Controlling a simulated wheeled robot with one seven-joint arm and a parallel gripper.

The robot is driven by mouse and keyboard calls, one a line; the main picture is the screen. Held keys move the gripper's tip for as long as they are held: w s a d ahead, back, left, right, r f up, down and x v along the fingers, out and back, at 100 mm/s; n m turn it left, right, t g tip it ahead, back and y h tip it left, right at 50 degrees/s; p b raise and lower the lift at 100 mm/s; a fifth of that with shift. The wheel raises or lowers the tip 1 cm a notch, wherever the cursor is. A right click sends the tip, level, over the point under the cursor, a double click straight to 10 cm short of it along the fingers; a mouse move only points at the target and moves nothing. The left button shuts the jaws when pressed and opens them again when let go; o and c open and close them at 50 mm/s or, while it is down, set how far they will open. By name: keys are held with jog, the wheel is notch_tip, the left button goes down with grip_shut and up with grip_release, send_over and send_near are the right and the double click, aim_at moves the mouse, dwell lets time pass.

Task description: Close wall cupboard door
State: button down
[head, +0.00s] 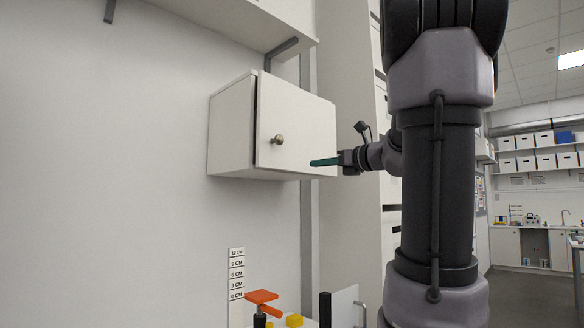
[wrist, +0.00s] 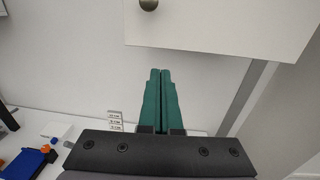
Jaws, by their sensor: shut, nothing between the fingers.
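The white wall cupboard (head: 231,128) hangs on the wall in the head view. A dark gap shows along that edge, so the door looks slightly ajar. My gripper (head: 316,162), with green fingers, is shut and empty, in front of the door's lower right part. In the wrist view the closed fingers (wrist: 161,74) appear just below the lower edge of the door (wrist: 225,25), with the knob (wrist: 148,4) at the top. I cannot tell whether they touch the door.
A shelf (head: 240,18) on brackets is above the cupboard. Below stand an orange-topped item (head: 261,296), yellow pieces (head: 294,320) and a height scale (head: 236,274). A tall pale cabinet (head: 352,120) is to the right. The wall left of the cupboard is clear.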

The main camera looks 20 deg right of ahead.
aim_at(277, 167)
jog(key=x, duration=1.3)
jog(key=shift+w+a, duration=0.2)
jog(key=shift+w, duration=0.1)
jog(key=x, duration=0.3)
jog(key=shift+w, duration=0.1)
jog(key=shift+a+r, duration=0.2)
jog(key=shift+r, duration=0.05)
